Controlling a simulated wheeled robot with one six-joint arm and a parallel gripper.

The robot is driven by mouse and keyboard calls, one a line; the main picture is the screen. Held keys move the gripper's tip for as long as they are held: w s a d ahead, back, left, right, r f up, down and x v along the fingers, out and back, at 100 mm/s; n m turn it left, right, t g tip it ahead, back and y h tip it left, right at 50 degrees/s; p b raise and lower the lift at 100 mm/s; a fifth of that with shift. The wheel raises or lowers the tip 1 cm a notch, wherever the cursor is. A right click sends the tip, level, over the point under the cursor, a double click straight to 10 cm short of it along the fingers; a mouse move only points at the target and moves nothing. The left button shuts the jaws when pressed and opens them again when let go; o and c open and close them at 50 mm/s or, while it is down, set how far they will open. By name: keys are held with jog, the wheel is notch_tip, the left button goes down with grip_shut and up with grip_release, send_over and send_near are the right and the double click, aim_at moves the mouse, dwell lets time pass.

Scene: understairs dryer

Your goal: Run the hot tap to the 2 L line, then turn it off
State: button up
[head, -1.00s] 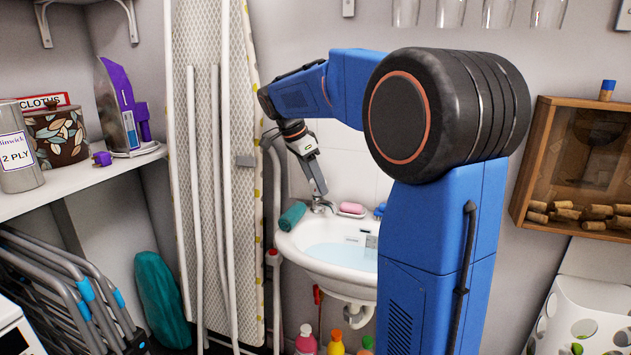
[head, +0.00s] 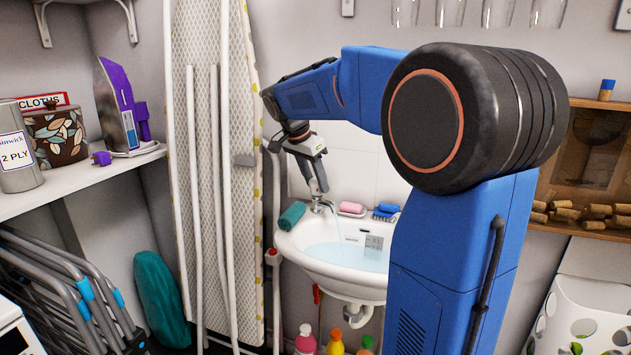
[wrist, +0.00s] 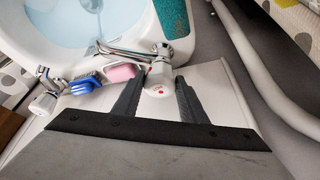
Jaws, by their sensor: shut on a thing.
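The hot tap (wrist: 159,76), a chrome tap with a white top and a red dot, sits at the basin's back rim. My gripper (head: 319,203) is on its handle; in the wrist view its two dark fingers (wrist: 156,88) are on either side of the handle, shut on it. A thin stream of water (head: 339,233) falls from the spout into the white basin (head: 318,264). The basin holds pale blue water (head: 335,255). A grey marked plate (head: 374,242) stands at the basin's right inner side; its lines are too small to read.
A second tap (wrist: 45,100) stands left of the hot tap in the wrist view. Between them are a pink soap (head: 351,208) and a blue brush (head: 387,209). An ironing board (head: 212,150) leans close on the left.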

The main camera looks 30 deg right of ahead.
jog(key=o, duration=1)
jog(key=shift+r, duration=0.1)
jog(key=v, duration=1.7)
jog(key=shift+r, duration=0.1)
